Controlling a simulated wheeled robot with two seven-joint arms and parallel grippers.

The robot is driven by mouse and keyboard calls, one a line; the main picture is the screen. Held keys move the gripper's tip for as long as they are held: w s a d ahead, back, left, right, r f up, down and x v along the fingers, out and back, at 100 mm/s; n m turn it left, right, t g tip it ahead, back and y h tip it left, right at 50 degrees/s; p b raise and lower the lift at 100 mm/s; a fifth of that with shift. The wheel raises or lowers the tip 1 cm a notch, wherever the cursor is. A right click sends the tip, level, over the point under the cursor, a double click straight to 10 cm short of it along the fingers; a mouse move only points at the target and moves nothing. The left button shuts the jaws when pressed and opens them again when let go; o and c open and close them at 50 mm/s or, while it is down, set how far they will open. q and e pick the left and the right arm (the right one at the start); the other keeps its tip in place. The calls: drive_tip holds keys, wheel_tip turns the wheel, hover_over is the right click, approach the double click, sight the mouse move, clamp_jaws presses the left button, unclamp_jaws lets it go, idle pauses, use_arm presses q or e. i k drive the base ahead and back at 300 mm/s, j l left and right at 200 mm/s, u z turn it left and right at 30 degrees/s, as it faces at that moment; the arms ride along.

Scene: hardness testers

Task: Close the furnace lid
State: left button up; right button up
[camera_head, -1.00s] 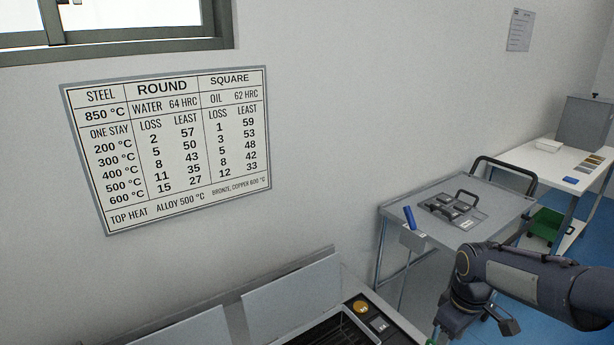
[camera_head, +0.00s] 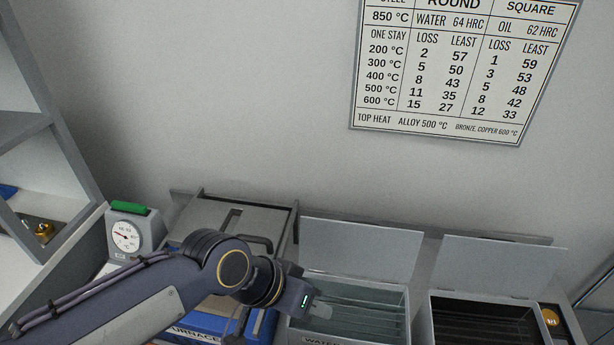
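The furnace (camera_head: 192,334) stands at the lower left of centre, with a blue front partly lettered FURNACE. Its grey lid (camera_head: 215,214) shows behind my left arm as a panel with a dark handle (camera_head: 262,243), which looks raised towards the wall. My arm hides the furnace opening and the lid's lower part. My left gripper (camera_head: 318,309) is in front of the furnace's right side, over the near left edge of the water tank. I cannot tell its finger opening. It does not appear to touch the lid handle. My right gripper is out of view.
The water tank (camera_head: 292,333) and the dark oil tank (camera_head: 424,322) stand right of the furnace, with their lid panels (camera_head: 360,250) (camera_head: 487,267) upright. A dial gauge (camera_head: 127,237) stands to the left, beside a white shelf unit (camera_head: 62,165). The wall chart (camera_head: 450,125) hangs above.

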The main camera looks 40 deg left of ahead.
sight(262, 229)
drive_tip(key=j+u, duration=0.2)
drive_tip(key=u, duration=1.7)
drive_tip(key=i+u, duration=0.1)
